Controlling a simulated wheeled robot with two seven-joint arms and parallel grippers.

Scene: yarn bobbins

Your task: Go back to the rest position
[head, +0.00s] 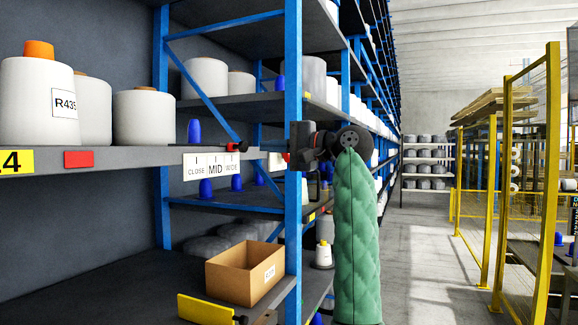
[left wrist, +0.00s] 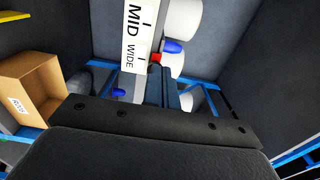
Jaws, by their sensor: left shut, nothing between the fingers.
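My left gripper (head: 301,143) is in front of the blue rack upright, at the height of the shelf edge with the label strip. My left arm in its green padded sleeve hangs below the wrist. In the left wrist view the dark fingers (left wrist: 165,88) are together with nothing between them. They point toward the shelf, with the MID WIDE label (left wrist: 135,38) just beside them. The same label (head: 212,166) shows in the head view, left of the gripper. My right gripper is not in view.
A blue rack upright (head: 293,220) stands close by the gripper. An open cardboard box (head: 262,278) sits on the lower shelf, near a yellow plate (head: 205,309). White bobbins (head: 144,117) stand on the shelf above. The aisle floor (head: 425,260) to the right is clear; yellow fence posts (head: 493,215) stand beyond.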

